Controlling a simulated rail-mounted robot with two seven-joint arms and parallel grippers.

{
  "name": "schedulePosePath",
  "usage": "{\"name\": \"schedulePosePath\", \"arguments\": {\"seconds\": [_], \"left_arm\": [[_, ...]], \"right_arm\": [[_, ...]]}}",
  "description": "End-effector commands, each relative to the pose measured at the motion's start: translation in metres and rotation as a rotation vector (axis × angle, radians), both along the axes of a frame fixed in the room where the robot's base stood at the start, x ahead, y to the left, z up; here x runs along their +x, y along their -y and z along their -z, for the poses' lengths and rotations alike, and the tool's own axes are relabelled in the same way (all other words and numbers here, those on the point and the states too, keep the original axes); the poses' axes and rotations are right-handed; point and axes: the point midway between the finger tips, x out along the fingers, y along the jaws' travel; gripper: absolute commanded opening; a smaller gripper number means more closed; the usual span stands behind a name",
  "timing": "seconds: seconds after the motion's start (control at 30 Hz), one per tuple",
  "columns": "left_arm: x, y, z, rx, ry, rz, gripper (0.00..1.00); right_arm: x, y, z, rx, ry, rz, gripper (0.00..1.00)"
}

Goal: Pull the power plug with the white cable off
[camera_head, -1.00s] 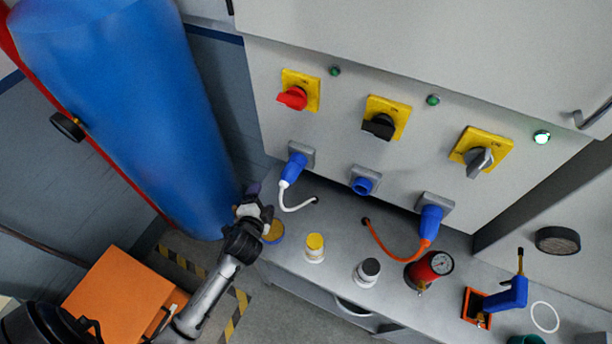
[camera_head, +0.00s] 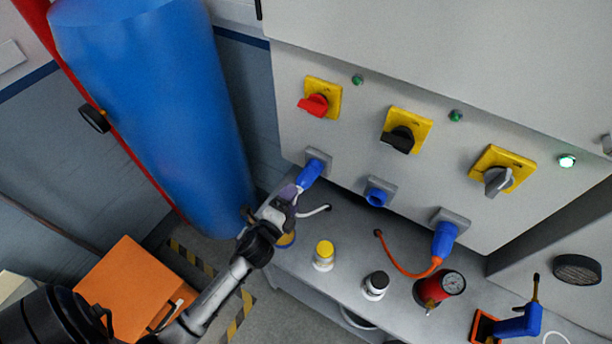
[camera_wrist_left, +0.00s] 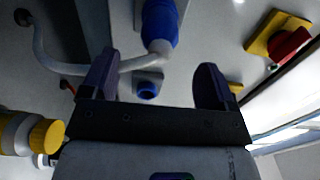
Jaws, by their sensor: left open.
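The blue power plug (camera_head: 311,173) with the white cable (camera_head: 316,211) sits in the leftmost socket of the grey panel. My left gripper (camera_head: 291,196) is at the plug's lower end, where the cable comes out, and partly hides it. In the left wrist view the gripper (camera_wrist_left: 156,88) is open, its two dark fingers apart. There the blue plug (camera_wrist_left: 160,25) and the white cable (camera_wrist_left: 95,68) show ahead of and between the fingers, and the cable passes by the left finger. My right gripper is not seen.
An empty blue socket (camera_head: 378,195) and a plug with an orange cable (camera_head: 443,240) are to the right. A yellow-capped jar (camera_head: 323,256), a black-capped jar (camera_head: 375,285) and a red gauge (camera_head: 440,290) stand on the bench. A large blue cylinder (camera_head: 165,110) stands left.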

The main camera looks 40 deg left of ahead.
Motion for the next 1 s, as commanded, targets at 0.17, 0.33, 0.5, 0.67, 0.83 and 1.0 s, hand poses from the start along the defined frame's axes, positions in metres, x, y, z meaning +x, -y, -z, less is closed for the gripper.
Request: {"name": "schedulePosePath", "arguments": {"seconds": [0.17, 0.33, 0.5, 0.67, 0.83, 1.0], "left_arm": [[0.011, -0.002, 0.0, 0.0, 0.001, 0.001, 0.81], [0.031, -0.005, 0.001, 0.001, 0.002, 0.001, 0.81], [0.052, -0.008, 0.0, -0.001, 0.001, 0.001, 0.81], [0.069, -0.011, 0.0, 0.0, 0.0, 0.0, 0.81], [0.081, -0.014, 0.001, 0.0, -0.001, -0.001, 0.81], [0.088, -0.016, 0.002, -0.002, -0.004, -0.004, 0.81]], "right_arm": [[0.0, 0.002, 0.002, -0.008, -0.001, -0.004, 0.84], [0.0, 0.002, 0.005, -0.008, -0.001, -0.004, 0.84], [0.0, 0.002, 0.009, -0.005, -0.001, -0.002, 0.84], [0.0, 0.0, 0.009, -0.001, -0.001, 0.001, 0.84], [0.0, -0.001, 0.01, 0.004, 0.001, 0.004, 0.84], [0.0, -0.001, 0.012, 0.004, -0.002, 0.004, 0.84]]}}
